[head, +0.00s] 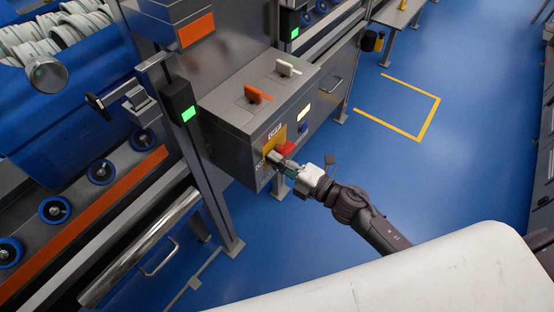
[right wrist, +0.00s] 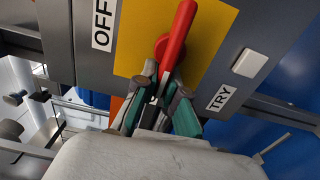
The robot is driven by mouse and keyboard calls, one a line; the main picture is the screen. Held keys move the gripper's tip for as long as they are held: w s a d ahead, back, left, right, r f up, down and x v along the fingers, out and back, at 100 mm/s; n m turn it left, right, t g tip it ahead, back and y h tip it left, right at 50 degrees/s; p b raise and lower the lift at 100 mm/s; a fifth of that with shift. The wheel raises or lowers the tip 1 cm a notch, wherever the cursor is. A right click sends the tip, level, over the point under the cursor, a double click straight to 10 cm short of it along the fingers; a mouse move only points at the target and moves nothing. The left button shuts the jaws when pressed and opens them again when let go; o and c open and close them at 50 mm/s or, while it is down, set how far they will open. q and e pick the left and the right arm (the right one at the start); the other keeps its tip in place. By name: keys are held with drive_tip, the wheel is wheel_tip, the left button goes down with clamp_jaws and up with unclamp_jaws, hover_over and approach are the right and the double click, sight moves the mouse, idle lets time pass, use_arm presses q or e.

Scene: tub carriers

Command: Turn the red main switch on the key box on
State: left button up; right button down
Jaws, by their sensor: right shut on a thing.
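The key box (head: 235,118) is a grey metal cabinet. The red main switch (head: 286,148) sits on a yellow plate on its front; its red handle also shows in the right wrist view (right wrist: 177,35), over the yellow plate (right wrist: 215,35). An OFF label (right wrist: 102,22) and a TRY label (right wrist: 222,98) lie to either side of it. In the head view the handle points right. My right gripper (head: 283,162) is at the plate, its fingers (right wrist: 160,85) shut on the red switch near its hub. No ON label is readable. My left gripper is not in view.
An orange lever (head: 257,94) and a white lever (head: 287,68) stand on the box top. A roller conveyor with a blue tub (head: 75,120) is left. Blue floor right is clear.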

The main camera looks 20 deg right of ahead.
drive_tip(key=shift+f, duration=0.15)
drive_tip(key=c, duration=1.2)
unclamp_jaws()
drive_tip(key=shift+c, duration=0.2)
drive_tip(key=v, duration=1.2)
